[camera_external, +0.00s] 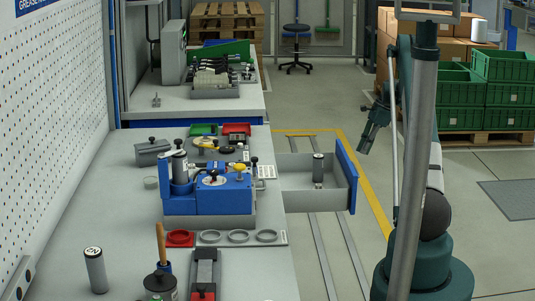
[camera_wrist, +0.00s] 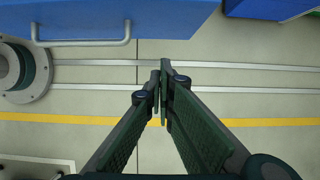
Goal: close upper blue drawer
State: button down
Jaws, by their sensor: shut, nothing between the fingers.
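A drawer with a blue front (camera_external: 345,173) and grey walls (camera_external: 283,182) stands pulled out from the right side of the workbench. A dark-topped grey cylinder (camera_external: 318,172) stands upright inside it. In the wrist view, a blue panel (camera_wrist: 110,18) with a grey bar handle (camera_wrist: 85,43) fills the upper left. My gripper (camera_external: 364,148) hangs in the air to the right of the drawer front, a little beyond it and apart from it. Its fingers (camera_wrist: 163,75) are together and empty in the wrist view, below the handle's right end. The drawer's stacking level cannot be told.
The workbench (camera_external: 255,284) holds a blue fixture (camera_external: 222,196), a grey tray of rings (camera_external: 280,238) and loose tools. A second blue piece (camera_wrist: 268,7) shows at the wrist view's upper right. Floor rails (camera_wrist: 240,89) and a yellow line (camera_wrist: 60,118) run below.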

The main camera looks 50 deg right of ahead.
jog(key=w+a+f+b, duration=0.2)
jog(key=w+a+f, duration=0.2)
jog(key=f, duration=0.1)
dwell(0.4)
jog(key=shift+w+a, duration=0.2)
jog(key=shift+a, duration=0.05)
jog(key=w+a+p, duration=0.1)
jog(key=w+a, duration=2.2)
jog(key=shift+w+a, duration=0.35)
